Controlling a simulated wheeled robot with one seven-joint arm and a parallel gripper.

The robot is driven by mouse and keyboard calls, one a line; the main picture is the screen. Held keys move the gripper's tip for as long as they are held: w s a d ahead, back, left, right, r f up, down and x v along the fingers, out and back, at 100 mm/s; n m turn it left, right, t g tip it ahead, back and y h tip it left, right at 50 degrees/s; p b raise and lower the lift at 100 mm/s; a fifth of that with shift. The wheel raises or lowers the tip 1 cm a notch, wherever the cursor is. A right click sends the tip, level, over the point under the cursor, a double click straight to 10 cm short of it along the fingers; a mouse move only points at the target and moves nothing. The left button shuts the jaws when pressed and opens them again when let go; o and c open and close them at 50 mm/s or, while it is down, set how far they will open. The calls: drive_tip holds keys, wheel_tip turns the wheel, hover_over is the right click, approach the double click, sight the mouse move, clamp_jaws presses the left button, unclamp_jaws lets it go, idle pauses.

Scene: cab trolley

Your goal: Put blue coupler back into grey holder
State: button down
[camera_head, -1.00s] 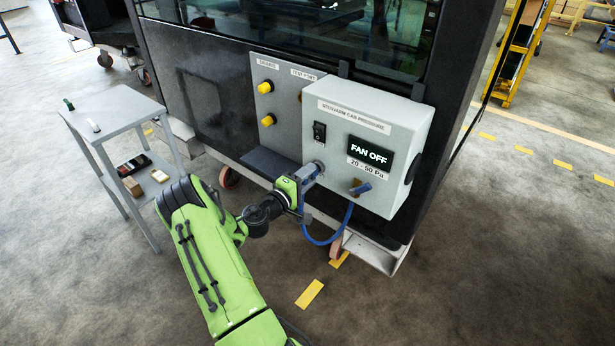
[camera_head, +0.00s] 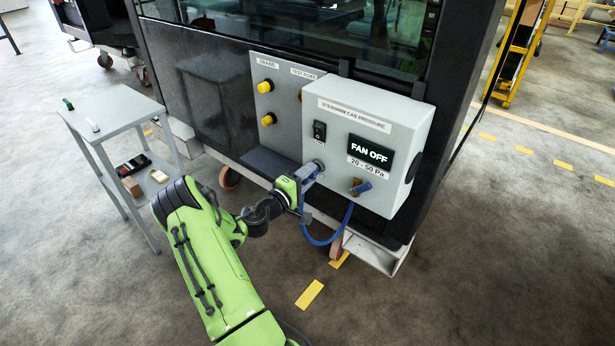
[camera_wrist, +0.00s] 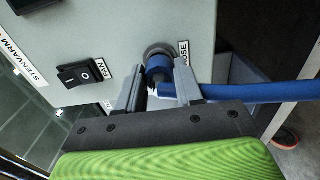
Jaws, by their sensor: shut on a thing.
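My gripper (camera_wrist: 158,88) is shut on the blue coupler (camera_wrist: 158,66), with one grey finger on each side of it. The coupler's far end is at the round grey holder (camera_wrist: 157,50) on the face of the grey box, by the HOSE label. I cannot tell how deep it sits in the holder. The blue hose (camera_wrist: 260,92) runs from the coupler off to the right. In the head view my gripper (camera_head: 308,178) is at the box's lower left, just below the holder (camera_head: 318,163), and hides most of the coupler. The hose (camera_head: 318,241) hangs below in a loop.
The grey pressure box (camera_head: 335,135) reads FAN OFF. A black fan switch (camera_wrist: 80,74) is left of the holder. A brass and blue fitting (camera_head: 361,188) juts from the box's lower front. A side trolley (camera_head: 118,112) stands left; open floor lies right.

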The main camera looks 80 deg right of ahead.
drive_tip(key=shift+s+d, duration=0.2)
drive_tip(key=shift+d, duration=0.25)
drive_tip(key=c, duration=0.6)
unclamp_jaws()
drive_tip(key=shift+c, duration=0.2)
drive_tip(key=p+v, duration=0.1)
drive_tip(key=v, duration=1.4)
drive_tip(key=shift+w+a, duration=0.25)
drive_tip(key=shift+a, duration=0.1)
